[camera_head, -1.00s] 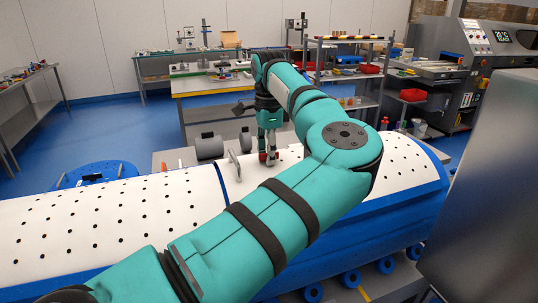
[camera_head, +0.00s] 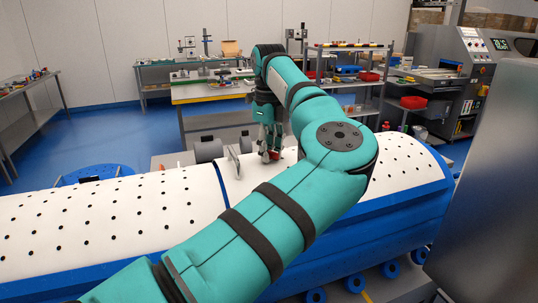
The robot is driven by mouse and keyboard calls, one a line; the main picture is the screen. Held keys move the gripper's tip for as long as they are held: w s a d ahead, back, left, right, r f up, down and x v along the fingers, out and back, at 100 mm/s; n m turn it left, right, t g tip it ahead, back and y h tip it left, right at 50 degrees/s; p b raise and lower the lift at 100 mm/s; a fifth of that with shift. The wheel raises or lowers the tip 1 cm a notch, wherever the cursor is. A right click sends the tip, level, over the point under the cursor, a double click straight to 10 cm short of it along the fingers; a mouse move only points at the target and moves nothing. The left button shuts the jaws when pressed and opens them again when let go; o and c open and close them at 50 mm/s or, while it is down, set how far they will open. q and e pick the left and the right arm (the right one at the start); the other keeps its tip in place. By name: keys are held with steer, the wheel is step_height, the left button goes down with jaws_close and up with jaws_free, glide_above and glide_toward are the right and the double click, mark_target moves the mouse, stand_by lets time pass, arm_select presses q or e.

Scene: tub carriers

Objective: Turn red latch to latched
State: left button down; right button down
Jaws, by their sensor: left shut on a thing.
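The red latch (camera_head: 274,154) shows as a small red piece on top of the white, perforated tub (camera_head: 110,213), near its far edge. My left gripper (camera_head: 269,155) points down at it from above and is shut on it. The fingers cover part of the latch, so its exact turn angle cannot be told. My left arm crosses the middle of the view over the tub. My right gripper is not in view.
A grey upright lever (camera_head: 234,160) stands on the tub just left of the gripper. Grey cylinders (camera_head: 208,149) lie behind it. Workbenches (camera_head: 212,88) stand at the back. A large grey panel (camera_head: 490,190) closes off the right side.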

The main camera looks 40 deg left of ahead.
mark_target(270, 150)
arm_select(q)
steer(key=m+b, duration=0.1)
steer(key=m, duration=0.2)
steer(key=shift+m, duration=0.3)
steer(key=shift+r+m+b, duration=0.1)
steer(key=shift+m+b, duration=0.3)
steer(key=shift+m, duration=1.2)
steer(key=c, duration=1.2)
jaws_free()
step_height(270, 150, up, 12)
steer(key=shift+f, duration=0.1)
